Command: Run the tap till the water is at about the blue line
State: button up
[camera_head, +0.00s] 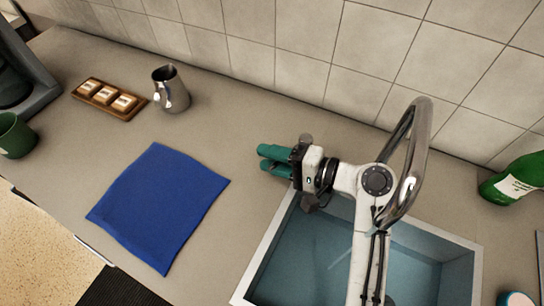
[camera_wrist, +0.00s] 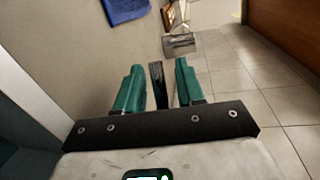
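The chrome tap (camera_head: 412,165) arches over the sink (camera_head: 262,262) at the right of the head view. The sink has a pale rim and a blue-green inside; I cannot tell how much water is in it. No blue line shows, and my arm covers part of the basin. No stream is clearly visible below the spout. My gripper (camera_head: 268,160) is over the counter by the sink's back left corner, its teal fingers pointing left. In the wrist view the fingers (camera_wrist: 157,85) are apart, with a narrow dark upright thing (camera_wrist: 157,78) between them; I cannot tell whether they touch it.
A blue cloth (camera_head: 160,205) lies on the counter left of the sink. A metal jug (camera_head: 171,90) and a wooden tray with several blocks (camera_head: 108,98) stand behind it. A green mug (camera_head: 14,136) is far left. A green bottle (camera_head: 515,180) is right of the tap. The tiled wall closes the back.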

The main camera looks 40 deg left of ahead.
jog(key=p+v, duration=0.4)
jog(key=v, duration=0.6)
jog(key=shift+d, duration=0.4)
jog(key=shift+w, duration=0.1)
